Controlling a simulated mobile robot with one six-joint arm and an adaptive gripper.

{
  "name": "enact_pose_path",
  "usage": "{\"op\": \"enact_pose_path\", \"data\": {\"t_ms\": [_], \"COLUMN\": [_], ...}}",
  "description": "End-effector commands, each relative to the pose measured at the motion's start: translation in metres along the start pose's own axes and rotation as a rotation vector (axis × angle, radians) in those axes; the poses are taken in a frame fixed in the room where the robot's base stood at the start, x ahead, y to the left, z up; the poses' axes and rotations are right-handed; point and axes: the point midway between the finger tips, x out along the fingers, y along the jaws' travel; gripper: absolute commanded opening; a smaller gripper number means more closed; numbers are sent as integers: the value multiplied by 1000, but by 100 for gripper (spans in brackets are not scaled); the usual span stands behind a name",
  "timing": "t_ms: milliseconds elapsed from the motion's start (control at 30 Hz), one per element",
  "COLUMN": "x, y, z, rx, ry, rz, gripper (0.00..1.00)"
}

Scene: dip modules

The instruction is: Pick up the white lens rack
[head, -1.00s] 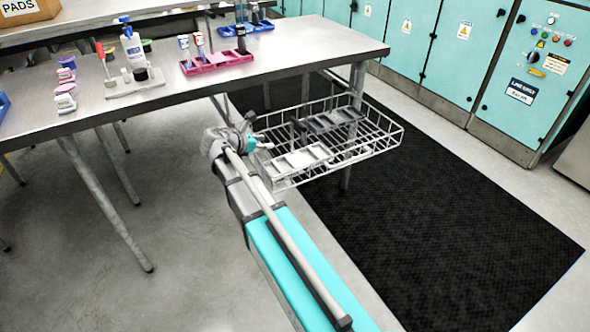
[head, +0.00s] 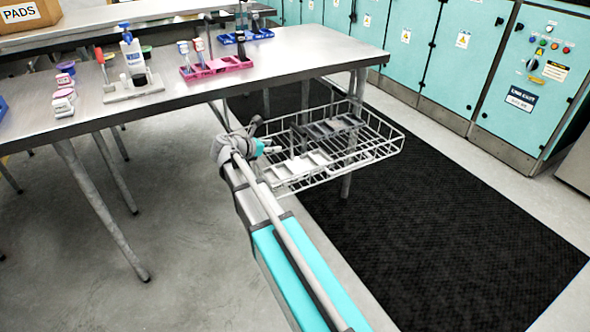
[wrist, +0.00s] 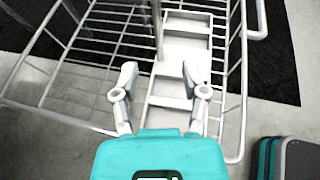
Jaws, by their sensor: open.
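The white lens rack (head: 301,164) is a long pale tray with several rectangular openings. It lies in a wire basket (head: 385,148) below table height. My gripper (head: 272,150) is at the basket's left end, close to the rack. In the wrist view the rack (wrist: 184,62) runs away from me, and my gripper (wrist: 160,80) is open with nothing held. Its right finger overlaps the rack in the picture, and its left finger is left of the rack. I cannot tell the height gap. The rack's near end is partly hidden by the gripper.
A dark grey rack (head: 332,127) lies farther back in the basket. The steel table (head: 290,62) beside the basket holds a pink rack (head: 228,66), a blue rack (head: 255,35) and bottles. A black mat (head: 450,225) covers open floor at right.

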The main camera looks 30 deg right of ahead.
Motion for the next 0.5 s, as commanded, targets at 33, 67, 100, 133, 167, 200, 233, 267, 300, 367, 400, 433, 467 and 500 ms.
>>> {"op": "enact_pose_path", "data": {"t_ms": [33,67,100,133,167,200,233,267,300,367,400,433,467,500], "x": [10,15,21,25,29,33,36,39,42,45,47,47,47,48], "y": [1,1,0,1,1,1,1,1,1,1,0,0,0,0], "z": [-3,-3,-3,-2,-2,-2,-2,-2,-2,-1,-1,0,0,0], "rx": [1,1,1,1,1,1,1,1,1,1,1,1,1,0], "ry": [0,0,0,0,0,0,0,0,0,0,0,0,0,1], "rz": [-2,-2,-2,-2,-1,-1,-1,-1,-1,0,0,0,0,0], "gripper": [57,57,57,57,57,57,57,57,57,57,57,57,57,57]}}
